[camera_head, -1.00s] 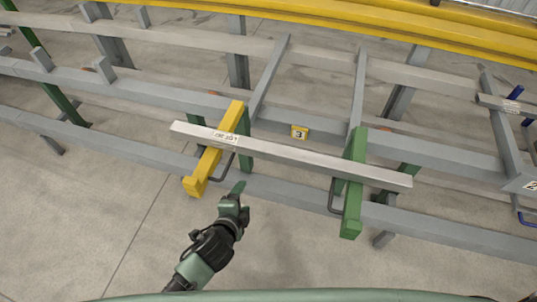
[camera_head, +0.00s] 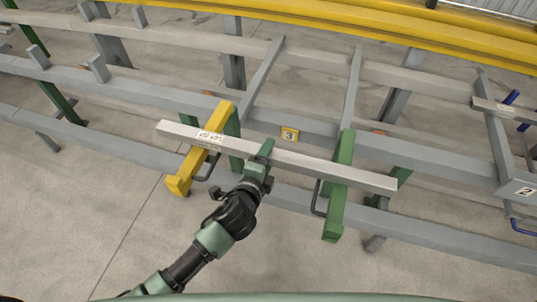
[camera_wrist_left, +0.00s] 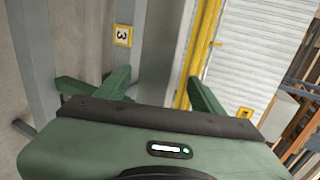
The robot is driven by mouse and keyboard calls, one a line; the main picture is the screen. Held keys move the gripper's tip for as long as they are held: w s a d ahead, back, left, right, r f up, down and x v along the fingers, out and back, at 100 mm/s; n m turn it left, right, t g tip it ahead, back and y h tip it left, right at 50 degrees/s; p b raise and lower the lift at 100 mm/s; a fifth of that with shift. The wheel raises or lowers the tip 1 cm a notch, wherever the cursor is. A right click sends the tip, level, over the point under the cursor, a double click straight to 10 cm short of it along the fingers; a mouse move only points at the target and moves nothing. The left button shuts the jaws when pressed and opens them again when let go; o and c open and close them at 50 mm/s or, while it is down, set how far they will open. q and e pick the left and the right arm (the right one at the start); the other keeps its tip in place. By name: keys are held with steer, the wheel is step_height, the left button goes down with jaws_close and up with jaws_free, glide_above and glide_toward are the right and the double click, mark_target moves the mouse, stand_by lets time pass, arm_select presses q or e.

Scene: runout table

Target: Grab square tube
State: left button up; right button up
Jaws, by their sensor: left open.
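The square tube (camera_head: 300,161) is a long light-grey bar with a white label near its left end. It lies across a yellow support arm (camera_head: 203,150) and a green support arm (camera_head: 340,187). My left gripper (camera_head: 264,151) is at the tube's near side between the two supports, its tip overlapping the tube in the head view. Its jaws are open. In the left wrist view its two green fingers (camera_wrist_left: 160,88) stand apart with a grey surface between them; I cannot tell if that is the tube. Whether the fingers touch the tube is hidden. My right gripper is not in view.
Grey rack beams (camera_head: 120,85) run behind and below the tube. A yellow plate marked 3 (camera_head: 289,134) sits on a beam just behind it. Dark handles hang beside both supports. Yellow rails (camera_head: 330,22) run along the back. The near floor is open.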

arm_select(q)
steer(key=c, duration=1.5)
steer(key=shift+s, duration=0.1)
